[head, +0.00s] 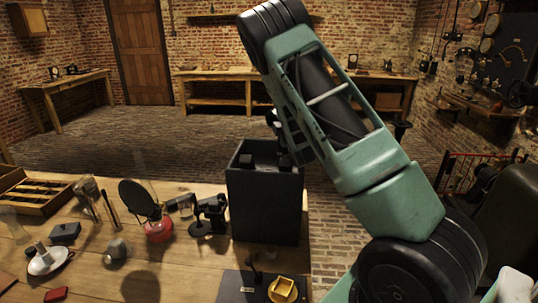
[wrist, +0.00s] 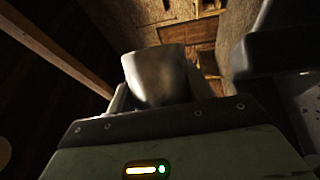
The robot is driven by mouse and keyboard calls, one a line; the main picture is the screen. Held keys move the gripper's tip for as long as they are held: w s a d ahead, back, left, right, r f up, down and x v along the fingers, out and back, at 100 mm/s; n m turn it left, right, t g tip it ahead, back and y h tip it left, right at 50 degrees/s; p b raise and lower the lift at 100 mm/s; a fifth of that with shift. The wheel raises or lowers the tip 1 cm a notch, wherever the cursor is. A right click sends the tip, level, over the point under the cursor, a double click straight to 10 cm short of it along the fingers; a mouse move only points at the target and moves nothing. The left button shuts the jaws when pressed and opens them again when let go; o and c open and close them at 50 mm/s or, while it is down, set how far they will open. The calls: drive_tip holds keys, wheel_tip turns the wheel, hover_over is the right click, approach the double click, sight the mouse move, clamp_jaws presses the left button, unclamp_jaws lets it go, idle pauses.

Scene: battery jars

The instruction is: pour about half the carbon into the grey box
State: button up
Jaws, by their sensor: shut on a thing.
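A tall dark grey box (head: 265,210) with an open top stands at the table's right edge in the head view. My gripper (head: 281,143) is at the far side of the box's opening, mostly hidden by the arm and the box wall. In the wrist view my gripper (wrist: 158,92) is shut on a dull metal cup (wrist: 158,72), which sits between the fingers. The inside of the cup is not visible, so I cannot see any carbon or tell how much is in it. The box's floor is also hidden.
A red-based stand with a dark disc (head: 158,231), a small black instrument (head: 209,214) and a grey cup (head: 117,249) stand left of the box. A yellow dish (head: 283,290) is in front. A wooden tray (head: 38,193) lies far left. Brick floor is open behind.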

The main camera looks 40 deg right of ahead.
drive_tip(key=shift+a+r+n+b, duration=0.15)
drive_tip(key=shift+r+n+b, duration=0.15)
drive_tip(key=shift+r+n, duration=0.25)
idle(0.9)
drive_tip(key=shift+a+r+n+t+y+b, duration=0.25)
drive_tip(key=shift+n+t+b, duration=0.2)
drive_tip(key=shift+n+b, duration=0.5)
drive_tip(key=shift+a+r+n+t+y+b, duration=0.15)
drive_tip(key=shift+a+r+n+t+b, duration=0.25)
drive_tip(key=shift+n+b, duration=0.55)
idle(2.7)
drive_tip(key=shift+d, duration=0.1)
